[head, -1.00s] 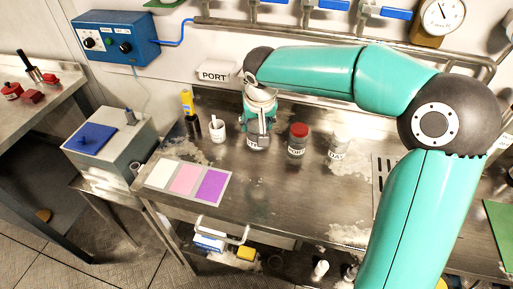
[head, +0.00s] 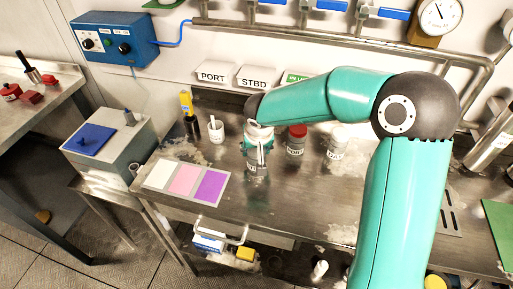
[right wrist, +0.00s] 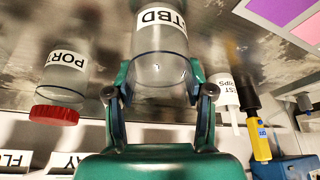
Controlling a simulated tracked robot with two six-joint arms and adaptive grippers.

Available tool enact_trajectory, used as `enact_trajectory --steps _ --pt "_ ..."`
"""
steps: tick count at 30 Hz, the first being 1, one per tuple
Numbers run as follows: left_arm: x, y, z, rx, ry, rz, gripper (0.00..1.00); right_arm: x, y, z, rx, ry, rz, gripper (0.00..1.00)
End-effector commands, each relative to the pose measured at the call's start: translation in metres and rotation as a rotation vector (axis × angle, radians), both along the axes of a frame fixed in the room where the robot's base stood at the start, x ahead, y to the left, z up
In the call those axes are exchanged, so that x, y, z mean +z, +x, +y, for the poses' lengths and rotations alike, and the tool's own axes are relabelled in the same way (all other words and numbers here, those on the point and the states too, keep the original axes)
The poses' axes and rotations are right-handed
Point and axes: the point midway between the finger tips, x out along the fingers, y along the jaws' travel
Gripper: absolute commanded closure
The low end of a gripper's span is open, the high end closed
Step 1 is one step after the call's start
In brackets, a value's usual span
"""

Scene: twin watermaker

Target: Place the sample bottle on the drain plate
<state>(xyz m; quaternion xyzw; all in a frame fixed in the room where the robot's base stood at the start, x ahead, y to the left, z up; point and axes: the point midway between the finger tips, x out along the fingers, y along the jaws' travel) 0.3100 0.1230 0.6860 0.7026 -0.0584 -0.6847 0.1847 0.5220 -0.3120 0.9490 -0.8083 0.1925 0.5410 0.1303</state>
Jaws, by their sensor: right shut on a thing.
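The sample bottle (head: 257,171) is clear, with a white label, and hangs below my right gripper (head: 258,147) over the left middle of the steel bench. In the right wrist view the bottle (right wrist: 160,62) sits between the two fingers, its label ending in "TBD". The right gripper (right wrist: 158,93) is shut on it. I cannot tell how far its base is from the bench. The drain plate (head: 449,214) is a slotted metal plate at the bench's right, partly hidden by my right arm. My left gripper is not in view.
A red-capped PORT bottle (head: 296,143) and another labelled bottle (head: 336,145) stand just right of the held one. A white cup (head: 216,132) and a yellow-and-black meter (head: 188,110) stand left. A colour card (head: 184,179) lies at the front left.

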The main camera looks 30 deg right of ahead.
Motion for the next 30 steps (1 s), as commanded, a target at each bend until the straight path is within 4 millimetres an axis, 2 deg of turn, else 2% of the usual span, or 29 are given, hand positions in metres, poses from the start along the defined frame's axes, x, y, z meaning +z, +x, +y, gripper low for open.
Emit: enact_trajectory --steps 2,3,7,8,20,26,30 --pt "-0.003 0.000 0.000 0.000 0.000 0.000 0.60 -0.002 0.000 0.000 0.000 0.000 -0.001 0.73" --pt "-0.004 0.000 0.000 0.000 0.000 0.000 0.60 -0.002 0.000 0.000 0.000 0.000 0.000 0.45" --pt "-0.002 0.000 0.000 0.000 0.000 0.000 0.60 -0.001 0.000 0.000 0.000 0.000 0.000 0.24" --pt "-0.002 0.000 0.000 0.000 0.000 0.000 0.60 -0.001 0.000 0.000 0.000 0.000 0.000 0.22" --pt "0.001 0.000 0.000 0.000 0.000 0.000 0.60 0.003 0.000 0.000 0.000 0.000 -0.001 0.22" --pt "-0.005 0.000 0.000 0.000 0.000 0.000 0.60 0.027 -0.009 0.005 -0.001 0.001 -0.005 0.22" --pt "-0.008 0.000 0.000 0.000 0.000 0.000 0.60 0.054 -0.019 0.009 -0.002 0.001 -0.007 0.22"
